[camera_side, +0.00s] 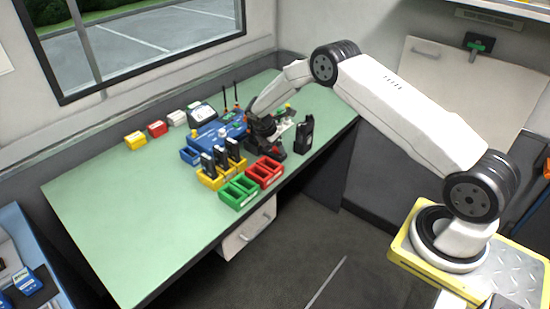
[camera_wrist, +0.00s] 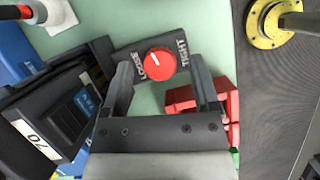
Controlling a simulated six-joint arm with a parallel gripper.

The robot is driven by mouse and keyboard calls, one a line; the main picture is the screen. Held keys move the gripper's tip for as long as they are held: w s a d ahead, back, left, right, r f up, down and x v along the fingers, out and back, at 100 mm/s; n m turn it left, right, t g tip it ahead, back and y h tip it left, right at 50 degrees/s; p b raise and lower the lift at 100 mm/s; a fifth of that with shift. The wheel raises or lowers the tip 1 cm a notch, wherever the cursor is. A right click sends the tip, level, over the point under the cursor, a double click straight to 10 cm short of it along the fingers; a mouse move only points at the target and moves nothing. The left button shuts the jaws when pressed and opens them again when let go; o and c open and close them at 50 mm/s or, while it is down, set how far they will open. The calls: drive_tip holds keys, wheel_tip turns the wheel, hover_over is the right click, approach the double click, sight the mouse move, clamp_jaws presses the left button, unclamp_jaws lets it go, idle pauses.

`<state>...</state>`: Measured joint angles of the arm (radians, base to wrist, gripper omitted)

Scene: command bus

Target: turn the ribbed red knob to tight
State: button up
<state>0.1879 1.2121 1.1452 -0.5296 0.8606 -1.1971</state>
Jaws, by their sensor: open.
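The red knob (camera_wrist: 160,63) sits on a dark plate (camera_wrist: 128,56) in the wrist view, with LOOSE printed on its left and TIGHT on its right. Its white pointer line slants to the upper left and lies at neither label. My gripper (camera_wrist: 160,72) is open, with one finger on each side of the knob and a gap visible on both sides. Whether the fingertips are down at the knob's height I cannot tell. In the side view my gripper (camera_side: 262,132) is over the far right part of the green bench, and the knob is not distinguishable there.
Black radios (camera_side: 221,158) stand in yellow trays (camera_side: 209,183) near my gripper, with red (camera_side: 264,172) and green trays (camera_side: 238,191) in front. Another radio (camera_side: 305,135) stands to the right. A blue case (camera_side: 218,132) lies behind. The bench's left part (camera_side: 120,220) is clear.

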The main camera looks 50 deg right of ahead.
clamp_jaws()
drive_tip(key=shift+w+m+g+y, duration=0.1)
drive_tip(key=shift+m+g+y, duration=0.25)
drive_tip(key=shift+m, duration=0.85)
drive_tip(key=shift+w+m+g+y, duration=0.15)
drive_tip(key=shift+m+g, duration=0.4)
drive_tip(key=shift+m, duration=0.65)
drive_tip(key=shift+s, duration=0.1)
unclamp_jaws()
drive_tip(key=v, duration=0.7)
drive_tip(key=shift+r, duration=0.3)
drive_tip(key=shift+a, duration=0.15)
